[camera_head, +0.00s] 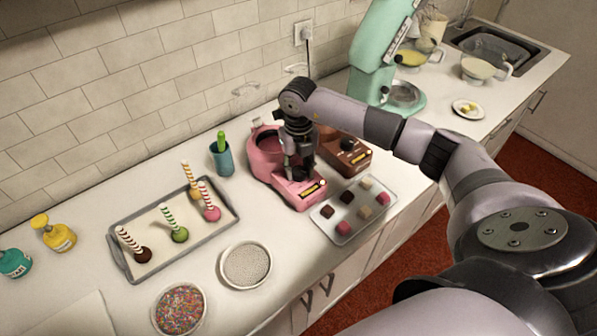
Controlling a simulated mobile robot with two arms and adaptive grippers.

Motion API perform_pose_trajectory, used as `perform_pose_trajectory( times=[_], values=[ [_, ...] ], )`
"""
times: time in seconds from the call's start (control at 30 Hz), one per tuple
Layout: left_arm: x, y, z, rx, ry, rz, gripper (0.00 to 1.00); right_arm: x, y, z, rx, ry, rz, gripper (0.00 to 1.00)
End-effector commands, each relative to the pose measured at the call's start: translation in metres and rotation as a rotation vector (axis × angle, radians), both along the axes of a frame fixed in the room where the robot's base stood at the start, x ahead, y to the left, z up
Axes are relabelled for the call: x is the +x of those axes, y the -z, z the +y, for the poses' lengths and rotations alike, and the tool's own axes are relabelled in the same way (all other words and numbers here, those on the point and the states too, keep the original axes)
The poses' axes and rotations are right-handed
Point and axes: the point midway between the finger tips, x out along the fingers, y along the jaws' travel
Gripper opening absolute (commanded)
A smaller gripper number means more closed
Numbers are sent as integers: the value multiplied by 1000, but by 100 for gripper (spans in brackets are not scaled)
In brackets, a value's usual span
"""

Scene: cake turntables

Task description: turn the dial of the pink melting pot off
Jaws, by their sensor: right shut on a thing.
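The pink melting pot (264,158) stands on the counter near the tiled wall, with its front panel facing the counter's front edge. My right gripper (301,175) points down over that front panel. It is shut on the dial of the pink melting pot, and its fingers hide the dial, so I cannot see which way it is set. My right arm comes in from the right and hides part of the pot's far side. My left gripper is not in view.
A brown melting pot (352,160) stands close on the right. A tray of chocolates (337,222) lies just in front. A tray of cake pops (122,253), sprinkle bowls (207,311) and a teal cup (222,160) are left. A mint mixer (366,66) stands behind my arm.

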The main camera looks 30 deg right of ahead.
Motion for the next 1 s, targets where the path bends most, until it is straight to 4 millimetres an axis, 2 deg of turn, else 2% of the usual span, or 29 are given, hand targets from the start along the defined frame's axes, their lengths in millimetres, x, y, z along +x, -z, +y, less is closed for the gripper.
perform_pose_trajectory(
  times=[0.03,0.1,0.5,0.73,1.0],
  values=[
    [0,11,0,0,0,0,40,0,4,-1,-2,-38,-2,6],
    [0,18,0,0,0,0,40,1,4,-1,-2,-102,-2,6],
    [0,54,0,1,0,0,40,0,3,-1,-2,-447,-2,6],
    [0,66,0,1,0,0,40,0,2,-1,-2,-585,-1,6],
    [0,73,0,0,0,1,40,0,0,-1,-2,-665,-1,6]
  ],
)
